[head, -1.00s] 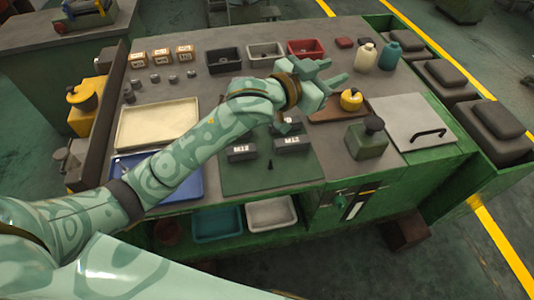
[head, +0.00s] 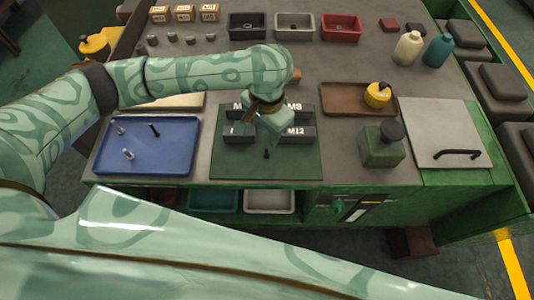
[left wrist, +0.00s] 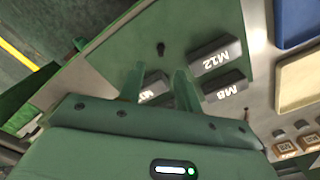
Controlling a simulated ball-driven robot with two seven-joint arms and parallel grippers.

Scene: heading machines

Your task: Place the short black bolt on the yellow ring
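A small black bolt (head: 266,154) is on the green mat (head: 228,166), in front of the dark labelled blocks; it also shows in the left wrist view (left wrist: 161,48). Another black bolt (head: 154,130) lies in the blue tray (head: 178,163); I cannot tell for sure which is the short one. I see no yellow ring; the arm and gripper may hide part of the mat. My left gripper (head: 268,134) points down over the labelled blocks, just behind the bolt on the mat. In the left wrist view its fingers (left wrist: 158,82) are apart and empty. My right gripper is not in view.
Two grey bolts (head: 128,154) lie in the blue tray. Black, grey and red bins (head: 341,28) line the back.

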